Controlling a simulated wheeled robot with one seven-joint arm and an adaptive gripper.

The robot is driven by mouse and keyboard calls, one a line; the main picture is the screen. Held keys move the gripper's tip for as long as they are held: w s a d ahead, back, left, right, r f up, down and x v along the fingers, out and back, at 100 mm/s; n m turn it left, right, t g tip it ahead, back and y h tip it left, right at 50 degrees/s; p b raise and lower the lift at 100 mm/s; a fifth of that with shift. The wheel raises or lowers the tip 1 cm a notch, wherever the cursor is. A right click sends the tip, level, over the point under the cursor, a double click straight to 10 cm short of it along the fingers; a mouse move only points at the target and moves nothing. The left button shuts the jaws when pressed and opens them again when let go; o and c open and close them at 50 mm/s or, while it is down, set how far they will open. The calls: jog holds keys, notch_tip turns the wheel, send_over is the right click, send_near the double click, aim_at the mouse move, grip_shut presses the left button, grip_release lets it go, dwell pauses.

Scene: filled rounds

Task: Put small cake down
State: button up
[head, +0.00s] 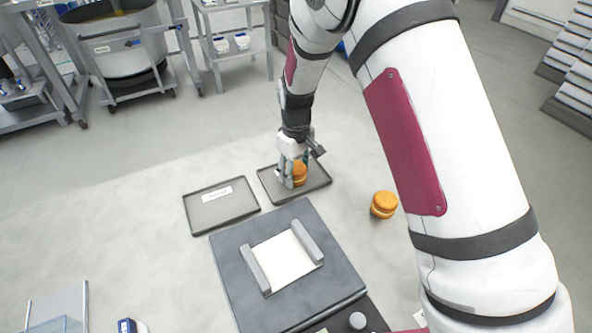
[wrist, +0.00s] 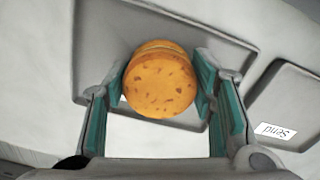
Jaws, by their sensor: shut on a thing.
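A small round orange-brown cake (head: 300,173) with a filling layer is between the fingers of my gripper (head: 292,172), over the right-hand grey tray (head: 318,184). In the wrist view the cake (wrist: 158,82) sits between the two green-padded fingers of my gripper (wrist: 160,88), which are shut on it. The cake is at or just above the tray surface; I cannot tell whether it touches. A second, similar cake (head: 383,204) sits on the table to the right of that tray.
A second grey tray (head: 222,212) with a white label lies to the left; in the wrist view its label reads "Send" (wrist: 275,131). A dark scale-like device (head: 232,263) with a white square between two grey bars stands in front.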

jog(key=o, duration=0.8)
jog(key=shift+f, duration=0.15)
notch_tip(320, 180, up, 13)
jog(key=p, duration=0.3)
notch_tip(320, 180, up, 10)
jog(key=m+t, duration=0.1)
jog(key=m, duration=0.1)
send_over(296, 168)
jog(key=s+d, duration=0.5)
jog(key=s+d+r+m+t, duration=0.1)
jog(key=s+d+r+m, duration=0.1)
jog(key=s+d+r, duration=0.35)
jog(key=s+d+r+m+t, duration=0.2)
jog(key=s+r, duration=0.4)
jog(key=s, duration=0.4)
jog(key=s+d, duration=0.1)
jog(key=s, duration=0.2)
jog(key=s+d+m+t, duration=0.1)
jog(key=s, duration=0.3)
jog(key=s+m, duration=0.1)
jog(key=s, duration=0.2)
jog(key=shift+s+d+f, duration=0.25)
jog(key=shift+s+d, duration=0.05)
jog(key=shift+d, duration=0.1)
